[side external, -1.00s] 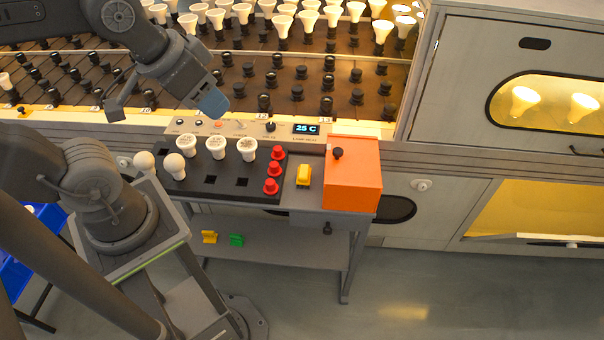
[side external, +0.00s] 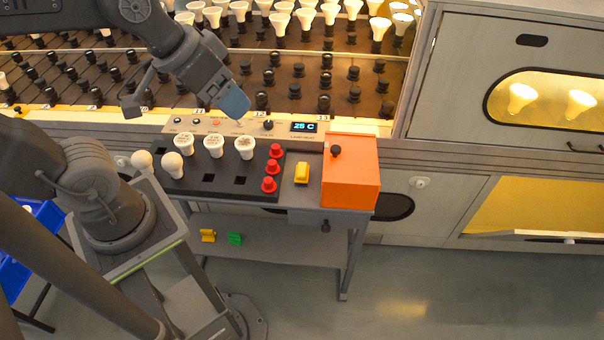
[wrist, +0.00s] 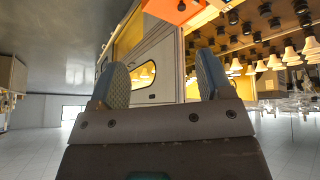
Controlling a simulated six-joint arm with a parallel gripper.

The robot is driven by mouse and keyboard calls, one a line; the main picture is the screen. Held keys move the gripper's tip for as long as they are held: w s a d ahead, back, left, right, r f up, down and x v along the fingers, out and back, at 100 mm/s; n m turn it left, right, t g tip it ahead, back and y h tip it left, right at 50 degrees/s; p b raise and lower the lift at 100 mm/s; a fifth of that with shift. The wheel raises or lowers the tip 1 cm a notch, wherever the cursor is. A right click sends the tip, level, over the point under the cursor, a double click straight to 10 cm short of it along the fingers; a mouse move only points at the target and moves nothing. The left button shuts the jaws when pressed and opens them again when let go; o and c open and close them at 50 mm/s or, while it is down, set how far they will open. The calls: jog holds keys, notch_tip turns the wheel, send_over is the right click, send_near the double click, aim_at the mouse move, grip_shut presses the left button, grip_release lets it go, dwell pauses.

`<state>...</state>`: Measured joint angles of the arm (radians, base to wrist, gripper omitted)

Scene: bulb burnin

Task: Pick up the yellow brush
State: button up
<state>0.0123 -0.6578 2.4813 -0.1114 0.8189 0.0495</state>
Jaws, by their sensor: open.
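A yellow block-shaped item (side external: 302,173), which looks like the yellow brush, lies on the cart top between the red knobs and the orange box. My gripper (side external: 234,103) is up and to the left of it, above the back edge of the cart near the control panel, and touches nothing that I can see. In the wrist view my gripper (wrist: 160,75) has its two blue-grey fingers wide apart with nothing between them. The brush is not visible in the wrist view.
The orange box (side external: 350,172) with a black knob stands right of the brush. Red knobs (side external: 270,168) and white bulbs (side external: 214,146) stand to its left. The control panel (side external: 225,127) lies behind. A yellow piece (side external: 208,235) and a green piece (side external: 236,239) sit on the lower shelf.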

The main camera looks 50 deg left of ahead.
jog(key=w+d+f+n+h, duration=0.15)
jog(key=w+d, duration=0.25)
jog(key=w, duration=0.6)
jog(key=n+g+y, duration=0.3)
jog(key=n+y, duration=0.3)
jog(key=n, duration=0.2)
send_over(302, 170)
jog(key=s+d, duration=0.3)
jog(key=d, duration=0.1)
notch_tip(302, 170, down, 27)
jog(key=shift+m, duration=0.25)
jog(key=x, duration=1.3)
jog(key=shift+w+a+f, duration=0.1)
jog(key=shift+a+f, duration=0.15)
jog(key=shift+f, duration=0.05)
jog(key=shift+c, duration=0.3)
jog(key=c, duration=1)
jog(key=shift+o, duration=0.2)
